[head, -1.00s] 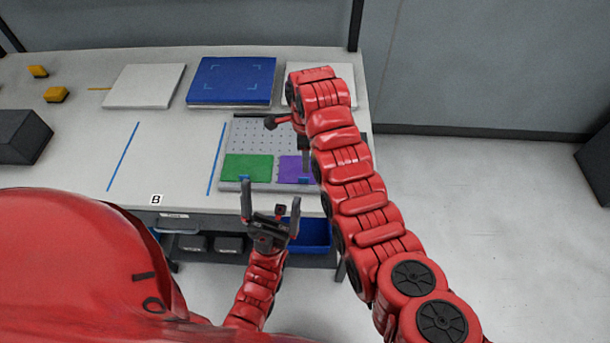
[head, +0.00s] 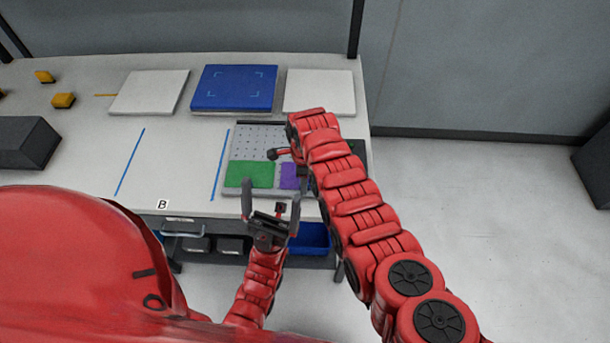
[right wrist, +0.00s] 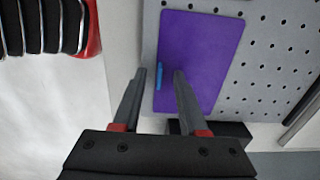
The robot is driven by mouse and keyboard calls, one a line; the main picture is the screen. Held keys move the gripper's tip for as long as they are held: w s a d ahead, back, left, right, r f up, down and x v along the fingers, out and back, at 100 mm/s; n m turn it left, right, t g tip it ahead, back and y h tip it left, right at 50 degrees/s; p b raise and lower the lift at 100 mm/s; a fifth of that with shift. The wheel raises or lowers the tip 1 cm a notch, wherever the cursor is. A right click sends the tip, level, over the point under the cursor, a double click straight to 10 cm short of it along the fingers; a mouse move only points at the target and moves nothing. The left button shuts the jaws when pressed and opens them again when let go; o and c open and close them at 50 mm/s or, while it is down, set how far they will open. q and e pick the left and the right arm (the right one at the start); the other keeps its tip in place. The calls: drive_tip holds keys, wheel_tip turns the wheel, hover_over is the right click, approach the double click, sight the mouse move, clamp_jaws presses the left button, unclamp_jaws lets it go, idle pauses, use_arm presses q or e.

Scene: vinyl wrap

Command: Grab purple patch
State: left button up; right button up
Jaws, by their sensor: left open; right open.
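The purple patch (head: 289,177) lies flat on a perforated grey board on the table, next to a green patch (head: 250,174). In the head view my right arm covers part of it. In the right wrist view the purple patch (right wrist: 200,50) shows almost whole, with a small blue piece (right wrist: 159,77) at its edge. My right gripper (right wrist: 160,72) is open, its fingertips over the edge of the patch with nothing between them; contact cannot be told. My left gripper (head: 270,190) is open and empty, in front of the board near the table's front edge.
The perforated board (head: 262,137) sits at the right end of the table. Behind it are a blue panel (head: 234,88) and two white panels (head: 149,92) (head: 319,91). A dark box (head: 24,143) stands at the left. The table between the blue lines is clear.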

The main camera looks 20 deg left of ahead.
clamp_jaws()
idle(1.3)
